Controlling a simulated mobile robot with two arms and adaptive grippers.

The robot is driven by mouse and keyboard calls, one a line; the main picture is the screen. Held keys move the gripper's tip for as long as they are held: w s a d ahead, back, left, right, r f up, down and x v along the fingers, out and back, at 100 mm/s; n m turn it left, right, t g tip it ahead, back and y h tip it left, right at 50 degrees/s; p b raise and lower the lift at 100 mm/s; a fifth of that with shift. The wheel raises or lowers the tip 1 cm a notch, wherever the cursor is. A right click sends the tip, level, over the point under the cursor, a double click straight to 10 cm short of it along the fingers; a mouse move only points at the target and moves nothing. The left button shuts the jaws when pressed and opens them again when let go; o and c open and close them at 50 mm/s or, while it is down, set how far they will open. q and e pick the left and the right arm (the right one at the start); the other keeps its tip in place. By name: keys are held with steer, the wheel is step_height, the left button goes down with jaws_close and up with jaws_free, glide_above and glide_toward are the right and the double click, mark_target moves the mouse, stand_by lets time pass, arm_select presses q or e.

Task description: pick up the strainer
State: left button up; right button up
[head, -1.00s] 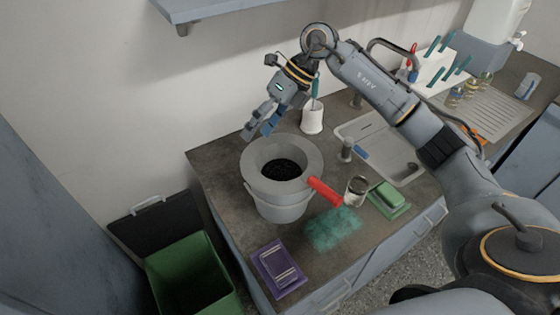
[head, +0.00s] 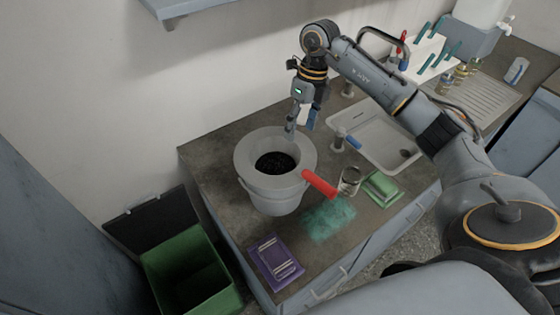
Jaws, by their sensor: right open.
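The strainer (head: 304,157) looks like a wide grey bowl with a red handle (head: 320,184) pointing to the lower right. It sits on top of a grey bucket (head: 273,200), with dark material (head: 276,163) in its middle. My right gripper (head: 301,128) is open and points down, empty, just above and behind the strainer's far rim. I cannot tell whether a fingertip touches the rim. My left gripper is not in view.
A green scouring cloth (head: 328,219), a glass jar (head: 349,181) and a green sponge (head: 381,187) lie near the handle. A purple packet (head: 276,262) is at the front edge. A sink (head: 385,140) is to the right, and an open green bin (head: 190,272) stands left of the counter.

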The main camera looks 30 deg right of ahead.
mark_target(301, 142)
steer(key=f, duration=0.1)
steer(key=f+p, duration=0.1)
steer(key=f, duration=0.1)
steer(key=shift+s+f+p, duration=0.25)
steer(key=shift+f+p, duration=0.15)
steer(key=shift+f, duration=0.6)
steer(key=c, duration=1.3)
